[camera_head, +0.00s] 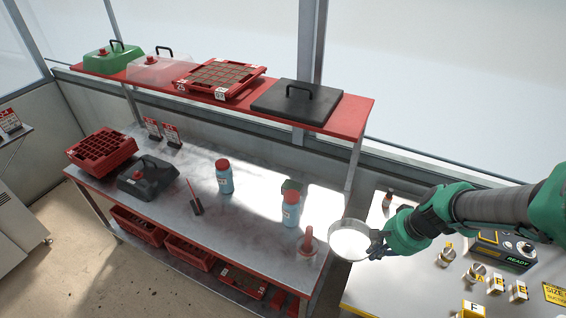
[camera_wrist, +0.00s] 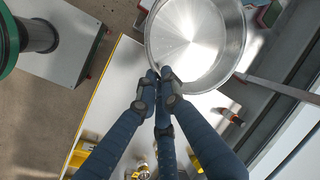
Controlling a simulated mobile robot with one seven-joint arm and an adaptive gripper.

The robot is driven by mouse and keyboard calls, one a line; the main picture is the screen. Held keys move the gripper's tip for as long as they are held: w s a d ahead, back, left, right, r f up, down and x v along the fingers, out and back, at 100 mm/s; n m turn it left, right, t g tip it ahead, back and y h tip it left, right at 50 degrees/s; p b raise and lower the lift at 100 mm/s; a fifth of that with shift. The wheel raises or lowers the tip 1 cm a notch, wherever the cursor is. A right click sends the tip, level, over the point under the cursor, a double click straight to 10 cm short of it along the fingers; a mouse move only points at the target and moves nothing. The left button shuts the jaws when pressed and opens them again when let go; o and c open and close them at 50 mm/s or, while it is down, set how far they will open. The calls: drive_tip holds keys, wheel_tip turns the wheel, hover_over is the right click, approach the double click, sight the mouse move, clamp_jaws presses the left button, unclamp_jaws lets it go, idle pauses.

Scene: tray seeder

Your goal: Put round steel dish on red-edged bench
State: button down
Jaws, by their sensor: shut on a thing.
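The round steel dish (camera_head: 350,241) is a shallow, shiny bowl with a raised wall; it also shows large in the wrist view (camera_wrist: 195,40). My gripper (camera_head: 378,246) is shut on the dish's near rim, with its fingertips (camera_wrist: 160,76) meeting at the wall in the wrist view. The dish hangs in the air beside the right end of the red-edged bench (camera_head: 240,228), between it and the yellow-edged table in the head view. The bench has a grey metal top with red edging and a red upper shelf (camera_head: 350,117).
Bare metal shows mid-front. The yellow-edged table (camera_head: 400,290) holds labelled blocks and a READY device (camera_head: 503,250).

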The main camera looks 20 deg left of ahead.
drive_tip(key=s+a+f+n+g+p, duration=0.1)
drive_tip(key=s+a+n+p, duration=0.1)
drive_tip(key=a, duration=1.6)
drive_tip(key=s+a+f+n+p, duration=0.1)
drive_tip(key=s+a+n, duration=0.15)
drive_tip(key=a, duration=1.55)
wheel_tip(320, 180, down, 17)
drive_tip(key=shift+a+r, duration=0.2)
drive_tip(key=w+a, duration=0.3)
drive_tip(key=a, duration=0.1)
drive_tip(key=w+a+f, duration=0.1)
drive_tip(key=w+a, duration=0.3)
drive_tip(key=w+a+p, duration=0.1)
drive_tip(key=w+a, duration=0.2)
drive_tip(key=a, duration=0.1)
drive_tip(key=shift+w+a+f, duration=0.1)
drive_tip(key=shift+w+f, duration=0.05)
drive_tip(key=shift+f, duration=0.1)
drive_tip(key=shift+f, duration=1.75)
